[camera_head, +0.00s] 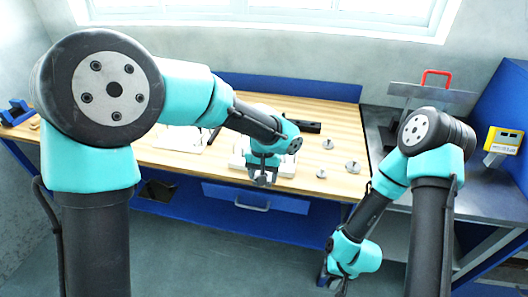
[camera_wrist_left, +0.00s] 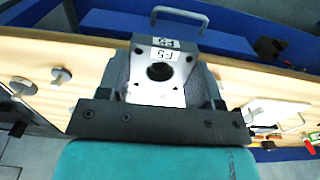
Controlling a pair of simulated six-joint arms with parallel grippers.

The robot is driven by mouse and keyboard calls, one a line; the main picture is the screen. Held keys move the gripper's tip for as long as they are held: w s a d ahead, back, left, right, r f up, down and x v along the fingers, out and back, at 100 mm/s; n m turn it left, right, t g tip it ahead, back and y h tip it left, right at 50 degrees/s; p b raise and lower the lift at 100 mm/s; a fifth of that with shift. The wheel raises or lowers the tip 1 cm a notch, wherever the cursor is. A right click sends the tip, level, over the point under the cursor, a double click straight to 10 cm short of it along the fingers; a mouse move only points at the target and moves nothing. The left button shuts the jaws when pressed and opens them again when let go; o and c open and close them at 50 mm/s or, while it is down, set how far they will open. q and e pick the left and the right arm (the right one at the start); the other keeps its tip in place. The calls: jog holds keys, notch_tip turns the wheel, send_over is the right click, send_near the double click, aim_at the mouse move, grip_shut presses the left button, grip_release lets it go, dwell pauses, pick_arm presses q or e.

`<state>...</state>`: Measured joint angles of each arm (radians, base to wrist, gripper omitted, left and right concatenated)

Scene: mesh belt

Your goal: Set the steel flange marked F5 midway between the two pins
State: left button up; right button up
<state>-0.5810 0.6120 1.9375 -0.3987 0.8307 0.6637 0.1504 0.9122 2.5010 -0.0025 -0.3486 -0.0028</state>
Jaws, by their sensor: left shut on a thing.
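The steel flange marked F5 (camera_wrist_left: 148,92) is a grey block with a round hole and a white label, seen upside down in the left wrist view. My left gripper (camera_head: 262,180) is shut on it, over the front part of the bench; the gripper also shows in the left wrist view (camera_wrist_left: 165,88). In the head view the arm and jaws hide most of the flange. My right gripper (camera_head: 334,284) hangs low in front of the bench, away from the flange; its jaws are too small to read. I cannot clearly pick out the two pins.
Several small round metal pieces, one of them (camera_head: 353,167), stand on the wooden bench (camera_head: 345,125) right of my left gripper. A dark bar (camera_head: 303,127) lies further back. A yellow box (camera_head: 503,141) is at far right.

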pick_arm(q)
jog(key=w, duration=0.4)
jog(key=w+f, duration=0.1)
jog(key=w, duration=0.9)
jog(key=shift+w+f, duration=0.1)
jog(key=shift+f, duration=0.05)
jog(key=shift+w, duration=0.3)
jog(key=shift+f, duration=1.8)
jog(key=shift+f, duration=0.1)
jog(key=o, duration=1.1)
notch_tip(320, 180, up, 12)
jog(key=shift+r, duration=0.1)
